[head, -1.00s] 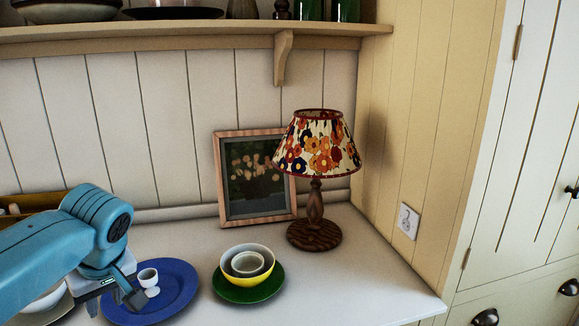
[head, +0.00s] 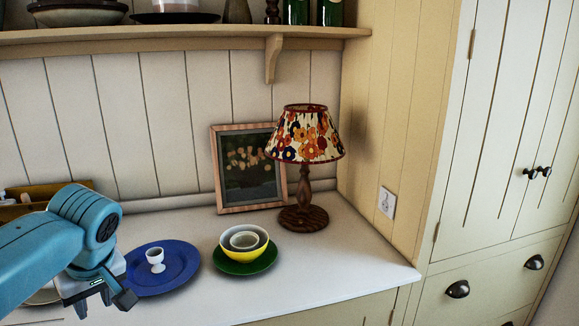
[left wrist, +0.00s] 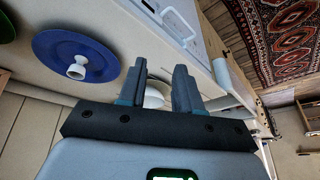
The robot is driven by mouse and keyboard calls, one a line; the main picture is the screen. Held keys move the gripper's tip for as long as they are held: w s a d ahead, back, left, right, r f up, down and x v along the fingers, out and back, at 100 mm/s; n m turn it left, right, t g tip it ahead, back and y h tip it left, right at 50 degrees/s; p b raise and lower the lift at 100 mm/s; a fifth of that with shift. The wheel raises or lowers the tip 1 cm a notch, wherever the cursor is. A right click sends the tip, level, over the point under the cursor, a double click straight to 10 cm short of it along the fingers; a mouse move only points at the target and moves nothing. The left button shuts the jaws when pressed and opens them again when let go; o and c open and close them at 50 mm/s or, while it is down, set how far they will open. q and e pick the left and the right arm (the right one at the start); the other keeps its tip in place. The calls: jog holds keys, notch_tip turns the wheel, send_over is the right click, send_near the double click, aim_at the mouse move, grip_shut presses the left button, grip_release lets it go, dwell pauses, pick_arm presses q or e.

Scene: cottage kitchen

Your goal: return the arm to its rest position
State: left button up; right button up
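My left arm comes in from the left in the head view. Its gripper (head: 103,301) is just in front of the blue plate's left edge, and looks empty. In the left wrist view the gripper (left wrist: 160,82) has its two fingers apart with a clear gap. A white egg cup (head: 155,258) stands upright on the blue plate (head: 182,265), apart from the gripper. The egg cup (left wrist: 77,68) and blue plate (left wrist: 103,56) also show left of the fingers in the wrist view. My right gripper is in neither view.
A yellow bowl (head: 244,252) holding a smaller bowl sits on a green plate (head: 262,266). A lamp (head: 305,135) and a picture frame (head: 218,180) stand behind. A shelf (head: 180,42) runs above. The counter's front right (head: 345,270) is clear.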

pick_arm(q)
jog(key=d+f+m+h, duration=0.2)
jog(key=d+f, duration=0.3)
jog(key=f, duration=0.5)
jog(key=s+d+f+m+g+h, duration=0.1)
jog(key=d+f+m+h, duration=0.15)
jog(key=d+f, duration=0.6)
jog(key=d+f+m+h, duration=0.1)
jog(key=d+f+m, duration=0.15)
jog(key=f, duration=0.95)
jog(key=s+d+f+h, duration=0.1)
jog(key=s+d+f, duration=0.2)
jog(key=s+f, duration=0.4)
jog(key=s+d+f+m+h, duration=0.1)
jog(key=s+d+f, duration=0.3)
jog(key=s+f, duration=0.3)
jog(key=s, duration=0.4)
jog(key=shift+f+m+g, duration=0.15)
jog(key=shift+m+g, duration=0.15)
